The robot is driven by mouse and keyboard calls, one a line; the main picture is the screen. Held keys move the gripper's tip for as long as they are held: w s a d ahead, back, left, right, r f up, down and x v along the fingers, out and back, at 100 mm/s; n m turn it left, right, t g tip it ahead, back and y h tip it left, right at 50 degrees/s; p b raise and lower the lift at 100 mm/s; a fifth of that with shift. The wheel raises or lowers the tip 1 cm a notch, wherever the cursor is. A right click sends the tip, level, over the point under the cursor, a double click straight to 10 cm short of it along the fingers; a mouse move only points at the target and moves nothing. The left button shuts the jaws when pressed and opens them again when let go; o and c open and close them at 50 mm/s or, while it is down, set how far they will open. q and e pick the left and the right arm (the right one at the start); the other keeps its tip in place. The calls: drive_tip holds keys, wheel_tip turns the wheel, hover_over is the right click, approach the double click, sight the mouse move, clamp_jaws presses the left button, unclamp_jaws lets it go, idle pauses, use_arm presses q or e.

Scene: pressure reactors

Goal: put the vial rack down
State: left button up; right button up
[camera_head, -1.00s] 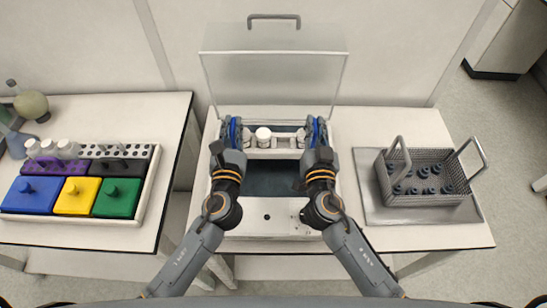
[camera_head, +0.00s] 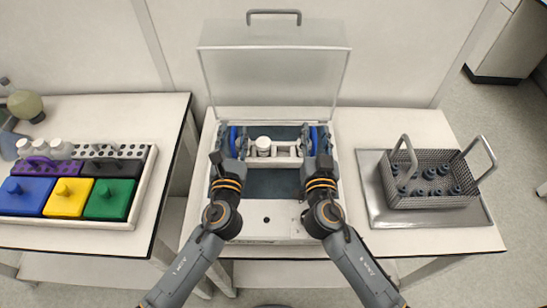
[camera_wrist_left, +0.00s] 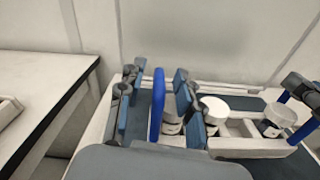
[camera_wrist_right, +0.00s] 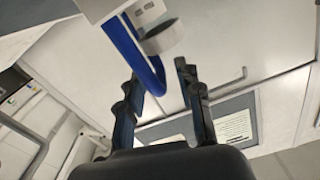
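The white vial rack (camera_head: 286,161), with blue handles at both ends, sits in the white open-topped box (camera_head: 267,229). Several white-capped vials stand in it, one large cap (camera_head: 263,143) near the middle. My left gripper (camera_head: 229,134) is at the left end. In the left wrist view its fingers (camera_wrist_left: 155,90) are apart, with the blue left handle (camera_wrist_left: 157,105) between them and gaps visible. My right gripper (camera_head: 318,134) is at the right end. In the right wrist view its fingers (camera_wrist_right: 157,85) are apart around the blue right handle (camera_wrist_right: 132,48). The rack's underside is hidden.
The box's clear lid (camera_head: 273,82) stands raised behind the rack. To the right, a mesh basket (camera_head: 435,203) with two handles stands on a metal tray (camera_head: 425,217). On the left table (camera_head: 100,107) are coloured blocks, white bottles and racks.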

use_arm(q)
drive_tip(key=shift+s, duration=0.1)
drive_tip(key=s, duration=1.1)
drive_tip(key=shift+s, duration=0.35)
use_arm(e)
wheel_tip(320, 180, up, 10)
drive_tip(key=shift+f, duration=0.1)
use_arm(q)
drive_tip(key=shift+s, duration=0.15)
use_arm(e)
drive_tip(key=shift+s, duration=0.1)
